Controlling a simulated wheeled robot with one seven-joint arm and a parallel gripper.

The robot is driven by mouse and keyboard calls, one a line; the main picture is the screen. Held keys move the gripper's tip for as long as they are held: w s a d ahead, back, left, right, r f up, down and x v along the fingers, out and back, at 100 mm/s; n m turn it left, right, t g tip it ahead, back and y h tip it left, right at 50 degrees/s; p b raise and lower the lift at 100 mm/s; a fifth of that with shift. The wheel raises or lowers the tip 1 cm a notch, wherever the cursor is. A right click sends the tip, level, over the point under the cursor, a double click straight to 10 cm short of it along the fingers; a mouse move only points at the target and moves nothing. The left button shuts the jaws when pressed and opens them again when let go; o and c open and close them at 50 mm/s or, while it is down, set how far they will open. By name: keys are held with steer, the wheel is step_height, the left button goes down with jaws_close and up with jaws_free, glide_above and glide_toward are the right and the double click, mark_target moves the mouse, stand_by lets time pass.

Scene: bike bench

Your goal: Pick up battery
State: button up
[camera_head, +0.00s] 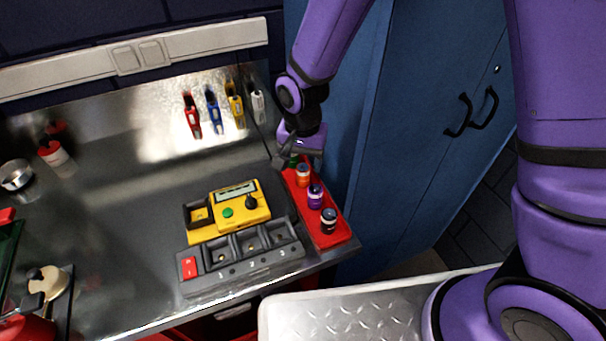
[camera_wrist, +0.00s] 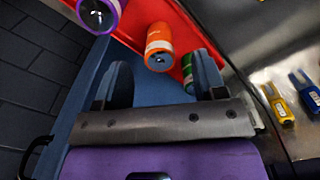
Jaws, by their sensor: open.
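Several short cylindrical batteries stand in a line in a red tray (camera_head: 326,236) at the bench's right end. From the front they are a black one (camera_head: 328,220), a purple one (camera_head: 315,196), an orange one (camera_head: 302,175) and a green one (camera_head: 294,161). My gripper (camera_head: 288,158) is open and empty at the tray's far end, close to the green battery, which it partly hides. In the wrist view, the orange battery (camera_wrist: 159,46) shows beyond the gap between my fingers (camera_wrist: 160,78). The green battery (camera_wrist: 188,70) is partly behind the right finger; I cannot tell if they touch.
A yellow tester (camera_head: 228,205) and a grey dock with numbered slots (camera_head: 240,254) stand left of the tray. Small coloured tools (camera_head: 213,110) are at the back wall. A blue cabinet (camera_head: 400,130) stands close on the right.

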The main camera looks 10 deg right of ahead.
mark_target(303, 166)
steer(key=shift+w+f, duration=0.1)
steer(key=shift+f, duration=1.9)
steer(key=c, duration=1.1)
steer(key=shift+o, duration=0.2)
steer(key=shift+r, duration=0.1)
